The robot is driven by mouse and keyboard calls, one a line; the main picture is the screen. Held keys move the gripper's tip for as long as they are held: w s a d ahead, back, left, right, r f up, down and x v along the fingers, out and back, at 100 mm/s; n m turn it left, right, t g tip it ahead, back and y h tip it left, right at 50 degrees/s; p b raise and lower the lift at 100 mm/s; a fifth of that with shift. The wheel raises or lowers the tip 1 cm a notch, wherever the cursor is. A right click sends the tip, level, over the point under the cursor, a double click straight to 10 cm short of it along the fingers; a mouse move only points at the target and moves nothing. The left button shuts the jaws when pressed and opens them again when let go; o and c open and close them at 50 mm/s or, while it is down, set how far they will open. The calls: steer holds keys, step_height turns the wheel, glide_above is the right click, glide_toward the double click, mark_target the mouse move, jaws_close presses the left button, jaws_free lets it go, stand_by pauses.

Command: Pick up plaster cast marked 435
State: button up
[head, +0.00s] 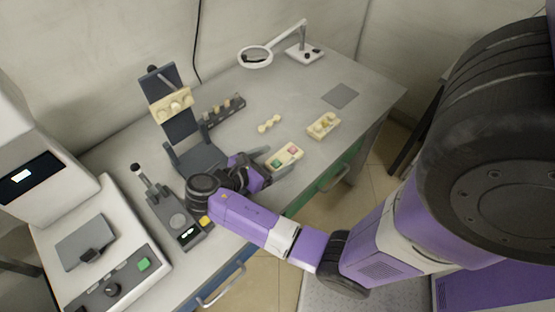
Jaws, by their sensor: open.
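No marking 435 can be read in the head view, so I cannot tell which piece is that cast. Cream pieces that may be casts are a small lobed one (269,123) lying on the bench and a larger one (172,106) on the upright dark stand (181,126). My gripper (281,167) is open, low over the front part of the bench. Its fingers reach beside a cream tray (297,153) holding small red and green pieces. I cannot tell whether they touch it.
A second cream tray (332,119) with small pieces is farther right. A dark rack (222,110) holds several pale pieces. A dark gauge (177,220) and a white machine (103,250) are at left. A ring magnifier (255,57) stands behind. The bench's right rear is mostly clear around a grey pad (340,95).

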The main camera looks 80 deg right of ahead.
mark_target(290, 152)
steer(key=shift+p+x, duration=0.35)
steer(key=shift+x, duration=3.15)
steer(key=shift+s+r, duration=0.1)
steer(key=shift+r, duration=0.05)
steer(key=c, duration=1.6)
steer(key=shift+c, duration=0.2)
steer(key=shift+r, duration=0.1)
